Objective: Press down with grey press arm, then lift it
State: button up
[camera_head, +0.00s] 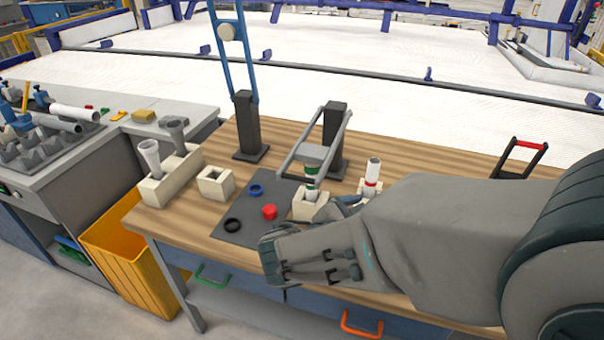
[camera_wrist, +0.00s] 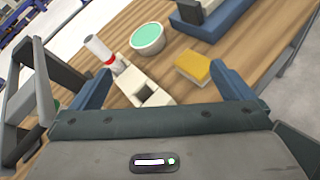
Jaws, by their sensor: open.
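The grey press arm (camera_head: 305,153) slopes down from a dark post (camera_head: 333,135), its crossbar just above or touching a green-topped pipe piece (camera_head: 312,170); I cannot tell which. That piece stands in a cream block (camera_head: 309,206). In the wrist view the grey press arm (camera_wrist: 43,88) is at the left, outside the jaws. My gripper (camera_wrist: 160,72) is open with nothing held between its blue fingers. In the head view my arm and wrist cover the table's front right and hide most of the gripper.
A white pipe with a red ring (camera_head: 373,172) stands in a holder right of the press. A blue press arm (camera_head: 228,50) is upright at the left. A black mat (camera_head: 240,232) holds rings and a red cap. A yellow block (camera_wrist: 193,67) and green-filled bowl (camera_wrist: 148,37) lie beyond my fingers.

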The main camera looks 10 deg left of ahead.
aim_at(299, 177)
jog(key=s+a+r+n+t+y, duration=0.1)
jog(key=a+n+t+y, duration=0.3)
jog(key=a, duration=0.4)
jog(key=s+a+r+n+t+y, duration=0.1)
jog(key=s+a+n+t+y, duration=0.15)
jog(key=a+n, duration=0.5)
jog(key=shift+m+t, duration=0.25)
jog(key=shift+m, duration=0.4)
jog(key=w, duration=1.4)
jog(key=shift+w+a+f, duration=0.1)
